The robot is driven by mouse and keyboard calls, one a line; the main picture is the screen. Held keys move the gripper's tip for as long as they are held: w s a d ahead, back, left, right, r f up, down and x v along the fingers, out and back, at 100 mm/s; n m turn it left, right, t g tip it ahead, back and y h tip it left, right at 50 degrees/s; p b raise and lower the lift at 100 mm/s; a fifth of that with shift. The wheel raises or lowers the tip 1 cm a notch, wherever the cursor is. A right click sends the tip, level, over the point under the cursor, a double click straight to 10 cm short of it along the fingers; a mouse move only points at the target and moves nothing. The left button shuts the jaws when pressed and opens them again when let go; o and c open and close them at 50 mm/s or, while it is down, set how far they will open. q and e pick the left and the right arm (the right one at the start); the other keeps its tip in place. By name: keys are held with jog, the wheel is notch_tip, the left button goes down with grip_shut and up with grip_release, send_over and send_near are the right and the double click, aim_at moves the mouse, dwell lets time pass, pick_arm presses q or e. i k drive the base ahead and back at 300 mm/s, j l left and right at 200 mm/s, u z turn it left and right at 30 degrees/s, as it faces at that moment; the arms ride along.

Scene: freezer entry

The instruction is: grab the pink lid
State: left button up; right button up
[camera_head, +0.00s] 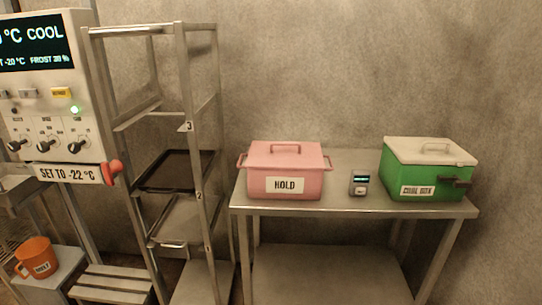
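The pink lid (287,154) lies on top of a pink box (250,186) with a white label reading "HOLD". The lid has a handle on top, and the box has a small handle at each side. The box stands on the left part of a metal table (350,207). The lid looks seated on the box. Neither of my grippers is in view.
A green box (433,182) with a cream lid (432,151) stands at the table's right. A small grey device (360,183) sits between the boxes. Left are a metal rack (190,90) with trays, a control panel (45,100) and an orange mug (36,258).

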aim_at(262, 154)
jog(key=i+l+u, duration=0.1)
jog(key=u, duration=0.25)
jog(key=i+l+u, duration=0.1)
jog(key=u, duration=0.25)
jog(key=i+l+u, duration=0.1)
jog(key=l+u, duration=0.25)
jog(key=j, duration=0.1)
